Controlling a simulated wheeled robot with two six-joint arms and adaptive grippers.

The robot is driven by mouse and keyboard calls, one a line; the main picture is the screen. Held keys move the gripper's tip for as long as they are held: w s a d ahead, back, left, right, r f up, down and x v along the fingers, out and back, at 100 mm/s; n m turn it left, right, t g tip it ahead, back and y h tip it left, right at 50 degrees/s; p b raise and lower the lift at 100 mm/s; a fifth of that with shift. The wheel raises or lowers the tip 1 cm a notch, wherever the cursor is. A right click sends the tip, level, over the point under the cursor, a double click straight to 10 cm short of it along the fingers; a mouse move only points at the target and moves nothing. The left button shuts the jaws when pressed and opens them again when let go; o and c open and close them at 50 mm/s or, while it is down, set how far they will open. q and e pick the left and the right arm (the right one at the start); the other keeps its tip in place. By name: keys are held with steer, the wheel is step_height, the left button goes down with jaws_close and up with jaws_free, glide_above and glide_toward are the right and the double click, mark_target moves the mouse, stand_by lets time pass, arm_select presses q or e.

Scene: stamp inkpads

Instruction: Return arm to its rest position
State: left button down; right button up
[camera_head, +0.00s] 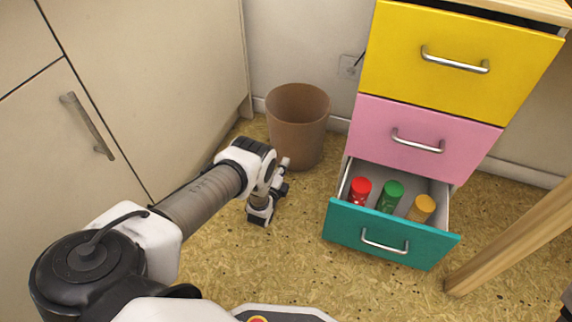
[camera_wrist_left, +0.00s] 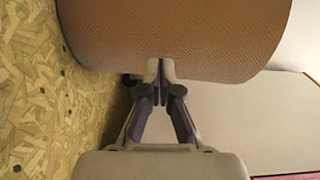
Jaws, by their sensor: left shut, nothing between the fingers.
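My left arm comes in from the left in the head view and reaches out over the floor. My left gripper (camera_wrist_left: 161,70) is shut and empty in the left wrist view, with its fingertips together. In that view its tips overlap the side of a brown waste bin (camera_wrist_left: 175,35); whether they touch it, I cannot tell. In the head view the gripper is largely hidden by my wrist, just in front of the brown bin (camera_head: 297,125). My right gripper is not in view.
A drawer unit stands right of the bin, with yellow (camera_head: 455,60), pink (camera_head: 425,135) and teal (camera_head: 385,237) fronts. The teal drawer is pulled out and holds red, green and orange stamps. A wooden leg (camera_head: 515,240) stands at right. Cabinet doors (camera_head: 150,60) line the left.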

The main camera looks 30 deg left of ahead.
arm_select(q)
steer(key=p+v, duration=0.4)
steer(key=v, duration=0.6)
steer(key=shift+p, duration=0.4)
steer(key=shift+w+r, duration=0.1)
